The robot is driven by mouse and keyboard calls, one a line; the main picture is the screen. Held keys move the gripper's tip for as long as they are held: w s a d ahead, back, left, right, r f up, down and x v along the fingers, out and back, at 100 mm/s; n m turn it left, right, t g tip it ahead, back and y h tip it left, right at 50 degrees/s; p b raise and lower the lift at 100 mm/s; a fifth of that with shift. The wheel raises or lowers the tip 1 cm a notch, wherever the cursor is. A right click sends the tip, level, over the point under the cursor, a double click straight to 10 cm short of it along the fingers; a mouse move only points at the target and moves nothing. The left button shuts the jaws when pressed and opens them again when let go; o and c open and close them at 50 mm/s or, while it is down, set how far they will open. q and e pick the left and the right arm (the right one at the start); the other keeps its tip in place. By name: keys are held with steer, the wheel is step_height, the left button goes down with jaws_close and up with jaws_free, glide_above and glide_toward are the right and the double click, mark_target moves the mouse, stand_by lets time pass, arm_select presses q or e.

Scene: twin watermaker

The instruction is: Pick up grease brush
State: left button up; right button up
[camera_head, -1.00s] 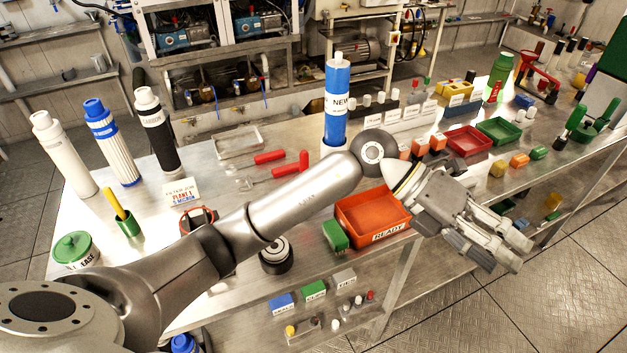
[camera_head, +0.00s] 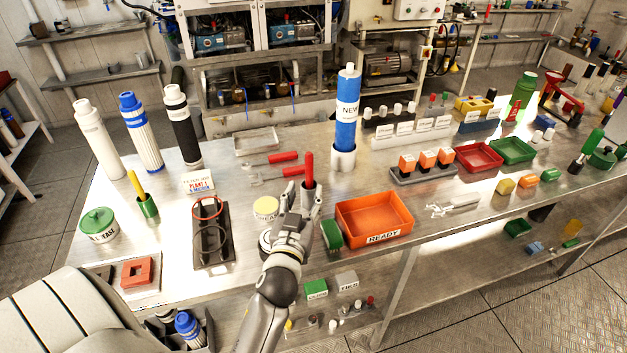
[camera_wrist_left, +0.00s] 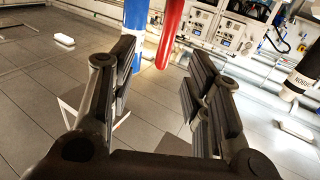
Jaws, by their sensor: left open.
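My left gripper (camera_head: 302,197) is open and empty over the front middle of the bench. A red upright handle (camera_head: 308,168) stands just beyond its fingers; its lower end is hidden by the gripper. In the left wrist view the red handle (camera_wrist_left: 169,32) hangs inverted beyond the open fingers (camera_wrist_left: 155,90), apart from them. A yellow handle (camera_head: 136,184) stands tilted in a green cup (camera_head: 148,207), beside the green-lidded grease tub (camera_head: 98,226) at the left. No bristles show on either handle, so I cannot tell which is the grease brush. My right gripper is not in view.
A blue cartridge (camera_head: 346,118) stands in a white holder behind the gripper. Red-handled tools (camera_head: 283,157) lie behind.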

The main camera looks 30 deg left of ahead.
mark_target(308, 173)
arm_select(q)
steer(key=x, duration=0.3)
steer(key=p+x, duration=0.1)
steer(key=x, duration=0.1)
steer(key=shift+s+a+f, duration=0.1)
steer(key=shift+a+f, duration=0.25)
steer(key=shift+w+a+r, duration=0.1)
steer(key=shift+w+a, duration=0.1)
steer(key=shift+w, duration=0.35)
steer(key=shift+p+x, duration=0.75)
steer(key=shift+x, duration=1.55)
steer(key=shift+s+a, duration=0.1)
steer(key=c, duration=0.9)
